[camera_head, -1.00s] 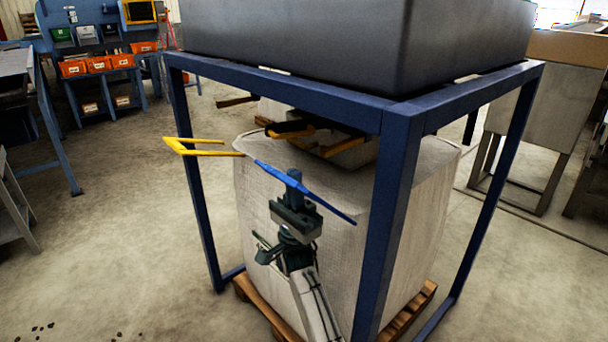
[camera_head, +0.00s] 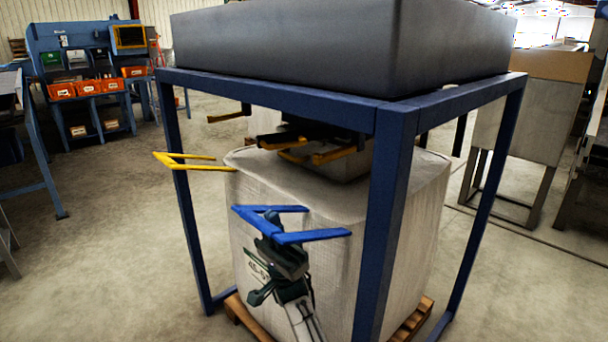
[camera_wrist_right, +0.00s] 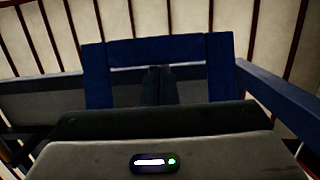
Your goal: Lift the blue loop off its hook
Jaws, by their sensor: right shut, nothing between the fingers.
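The blue loop (camera_head: 312,236) is a stiff U shape in front of the white bulk bag (camera_head: 400,215). Its closed end is at the left and its two arms point right. My right gripper (camera_head: 270,222) is at the loop, with its fingers shut and nothing gripped between them. In the right wrist view the loop (camera_wrist_right: 97,80) frames the dark shut fingers (camera_wrist_right: 158,75), with its crossbar beyond the tips. I cannot tell whether the loop rests on the fingers. No hook shows clearly at the loop. My left gripper is not in view.
A blue steel frame (camera_head: 392,190) under a grey hopper (camera_head: 290,50) surrounds the bag, its near post right of my gripper. A yellow U-shaped loop (camera_head: 195,161) sticks out at the left. The bag stands on a wooden pallet (camera_head: 410,325).

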